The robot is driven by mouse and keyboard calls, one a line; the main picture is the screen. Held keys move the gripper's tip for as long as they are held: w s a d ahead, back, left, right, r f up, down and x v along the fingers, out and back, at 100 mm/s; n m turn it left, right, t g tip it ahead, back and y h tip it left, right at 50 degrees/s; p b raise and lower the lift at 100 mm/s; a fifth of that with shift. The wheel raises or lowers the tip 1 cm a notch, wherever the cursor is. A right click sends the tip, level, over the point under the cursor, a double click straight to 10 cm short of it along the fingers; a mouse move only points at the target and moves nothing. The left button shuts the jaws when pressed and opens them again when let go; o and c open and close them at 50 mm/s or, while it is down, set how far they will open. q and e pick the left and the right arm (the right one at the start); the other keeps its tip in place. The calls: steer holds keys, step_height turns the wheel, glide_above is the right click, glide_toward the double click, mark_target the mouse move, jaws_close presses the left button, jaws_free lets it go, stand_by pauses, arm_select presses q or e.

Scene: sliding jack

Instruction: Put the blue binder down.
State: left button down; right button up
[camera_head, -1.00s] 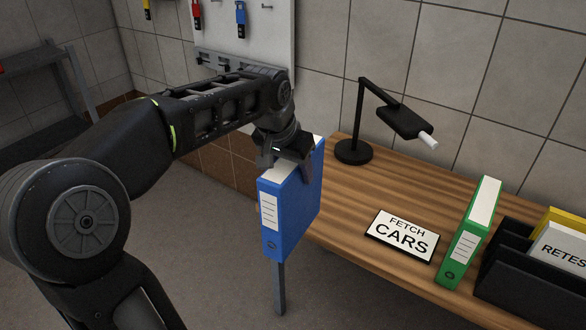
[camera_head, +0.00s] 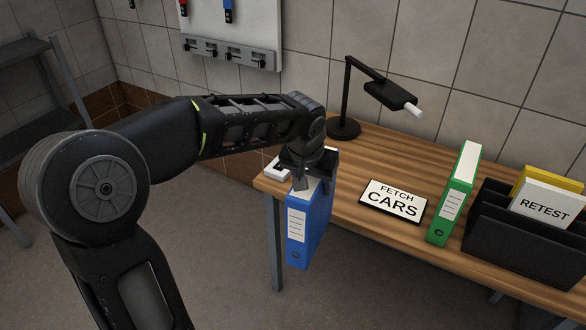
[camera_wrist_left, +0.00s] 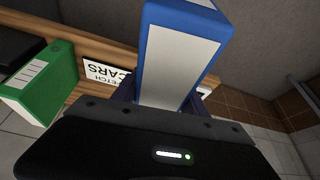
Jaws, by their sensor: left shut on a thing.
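The blue binder (camera_head: 309,232) hangs upright from my left gripper (camera_head: 306,178). The gripper is shut on its top edge. In the head view the binder overlaps the desk's front left edge, and its lower part shows below the level of the desktop (camera_head: 355,218). I cannot tell whether it touches the desk. In the left wrist view the blue binder (camera_wrist_left: 182,50) fills the upper middle, between the fingers. My right gripper is not in view.
A FETCH CARS sign (camera_head: 393,201) lies on the desk, with a green binder (camera_head: 455,195) standing to its right. A black file holder (camera_head: 525,240) stands at the far right. A black lamp (camera_head: 345,125) stands at the back. A small white item (camera_head: 277,168) lies behind the gripper.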

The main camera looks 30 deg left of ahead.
arm_select(q)
steer(key=d+f+m, duration=0.1)
steer(key=d+f, duration=0.3)
steer(key=d, duration=0.5)
steer(key=shift+w+m+h, duration=0.25)
steer(key=shift+m+h, duration=0.05)
steer(key=shift+a+f, duration=0.1)
steer(key=shift+a, duration=0.05)
